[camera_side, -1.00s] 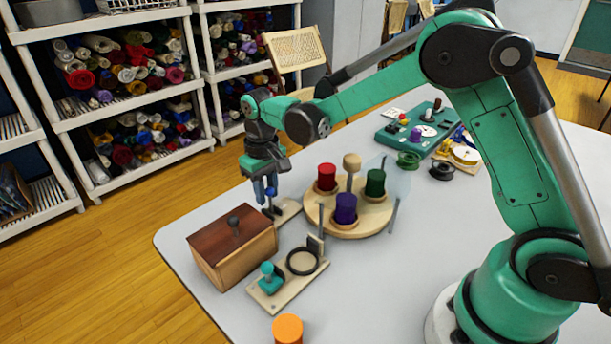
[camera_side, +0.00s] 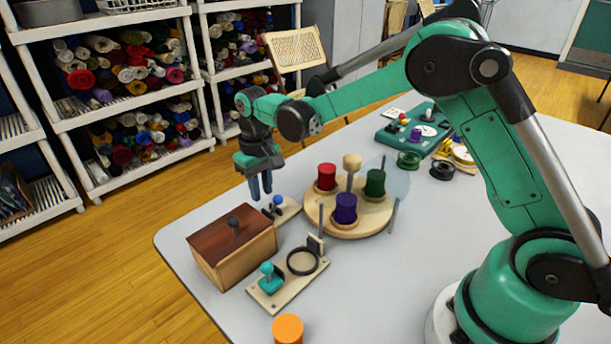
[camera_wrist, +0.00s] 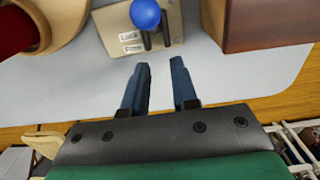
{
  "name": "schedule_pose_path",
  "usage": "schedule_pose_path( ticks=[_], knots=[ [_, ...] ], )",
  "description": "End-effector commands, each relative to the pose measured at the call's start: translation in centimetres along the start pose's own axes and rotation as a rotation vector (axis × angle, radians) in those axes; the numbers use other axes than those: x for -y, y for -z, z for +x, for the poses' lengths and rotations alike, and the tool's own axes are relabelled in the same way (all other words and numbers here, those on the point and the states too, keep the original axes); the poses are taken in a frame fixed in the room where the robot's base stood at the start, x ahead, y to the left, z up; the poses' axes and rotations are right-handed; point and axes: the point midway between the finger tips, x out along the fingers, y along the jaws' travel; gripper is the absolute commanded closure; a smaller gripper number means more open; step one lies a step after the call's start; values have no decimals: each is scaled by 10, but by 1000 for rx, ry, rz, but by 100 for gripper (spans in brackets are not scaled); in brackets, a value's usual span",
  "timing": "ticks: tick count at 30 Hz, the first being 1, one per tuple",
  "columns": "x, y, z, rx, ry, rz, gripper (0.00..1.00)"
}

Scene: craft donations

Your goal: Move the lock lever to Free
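The lock lever has a round blue knob (camera_wrist: 145,14) above a small pale wooden base (camera_wrist: 178,22), with dark metal parts beneath it. Two labels on the base read Lock (camera_wrist: 129,34) and Free (camera_wrist: 132,48). The knob covers part of the lever in the wrist view, so I cannot tell which label it is set to. In the side view the blue knob (camera_side: 278,200) stands beyond the brown-lidded box. My gripper (camera_side: 261,194) is just left of the knob there, pointing down. In the wrist view my gripper (camera_wrist: 160,61) has its blue fingers apart, with nothing between them.
A wooden box with a dark lid (camera_side: 232,238) stands close to the lever. A round wooden stand (camera_side: 352,228) with red, purple and green spools is on its other side. A board with a teal knob (camera_side: 267,272) and an orange cylinder (camera_side: 288,328) are nearer the camera.

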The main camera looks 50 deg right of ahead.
Motion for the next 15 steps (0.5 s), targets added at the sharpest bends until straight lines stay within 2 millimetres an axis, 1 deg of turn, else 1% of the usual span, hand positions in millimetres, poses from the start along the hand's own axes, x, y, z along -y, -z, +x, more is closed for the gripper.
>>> schedule_pose_path(
  ticks=[15],
  knots=[
    [0,0,-56,0,0,0,76]
  ],
)
